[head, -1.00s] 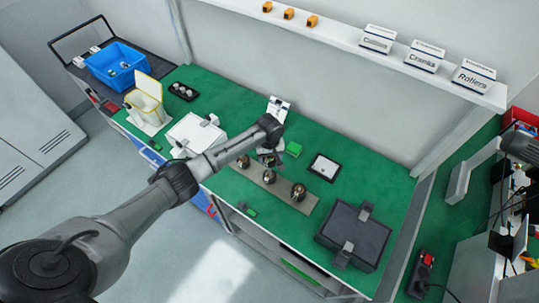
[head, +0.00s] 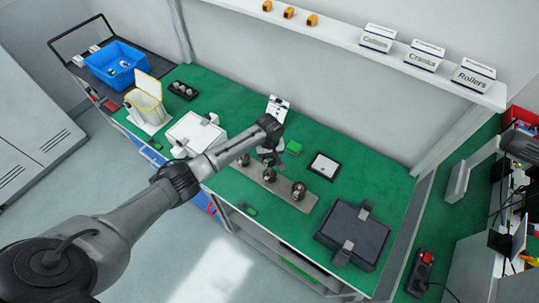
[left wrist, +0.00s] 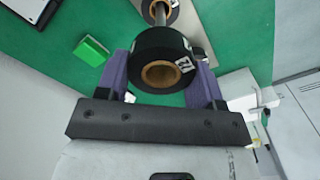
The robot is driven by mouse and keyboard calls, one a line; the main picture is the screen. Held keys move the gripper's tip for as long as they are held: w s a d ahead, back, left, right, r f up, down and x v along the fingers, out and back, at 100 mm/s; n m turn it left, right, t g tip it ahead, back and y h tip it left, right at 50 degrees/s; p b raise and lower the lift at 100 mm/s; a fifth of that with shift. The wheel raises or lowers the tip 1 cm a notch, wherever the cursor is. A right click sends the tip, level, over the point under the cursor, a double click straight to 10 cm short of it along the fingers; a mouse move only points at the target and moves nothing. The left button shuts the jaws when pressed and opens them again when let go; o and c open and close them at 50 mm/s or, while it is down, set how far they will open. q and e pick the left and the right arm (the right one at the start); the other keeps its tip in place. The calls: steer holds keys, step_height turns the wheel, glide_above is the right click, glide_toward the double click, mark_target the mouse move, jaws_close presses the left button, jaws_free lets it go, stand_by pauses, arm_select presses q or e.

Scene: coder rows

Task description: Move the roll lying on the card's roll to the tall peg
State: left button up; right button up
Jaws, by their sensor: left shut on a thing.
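My left gripper (head: 269,159) is over the back half of the long tan base (head: 279,192). In the left wrist view its purple fingers stand on both sides of a black roll (left wrist: 151,49) with a tan core and a white label, shut on it. A grey peg (left wrist: 160,14) shows beyond this roll, with another dark roll (left wrist: 172,6) around it; whether the held roll touches the peg cannot be told. In the head view rolls stand on the base at the middle (head: 269,175) and front (head: 299,190). A white card (head: 278,109) stands at the wall. My right gripper is out of view.
A green block (head: 293,147) and a dark-framed tray (head: 324,166) lie near the base. A dark case (head: 354,235) is at the right, a white case (head: 194,132) at the left. Labelled boxes (head: 424,56) stand on the shelf above. Green bench top is free around the tray.

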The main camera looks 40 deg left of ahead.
arm_select(q)
steer(key=shift+f, duration=0.45)
steer(key=shift+f+b, duration=0.5)
steer(key=shift+f, duration=0.05)
stand_by(0.3)
steer(key=shift+f+b, duration=0.3)
steer(key=shift+f, duration=0.3)
steer(key=shift+f+b, duration=0.35)
steer(key=shift+f, duration=0.2)
stand_by(0.5)
steer(key=shift+f+b, duration=0.3)
steer(key=shift+f, duration=0.2)
steer(key=shift+f+b, duration=0.3)
steer(key=shift+f, duration=0.25)
stand_by(0.4)
steer(key=shift+f+b, duration=0.4)
steer(key=shift+f, duration=0.25)
steer(key=o, duration=0.8)
steer(key=shift+o, duration=1.1)
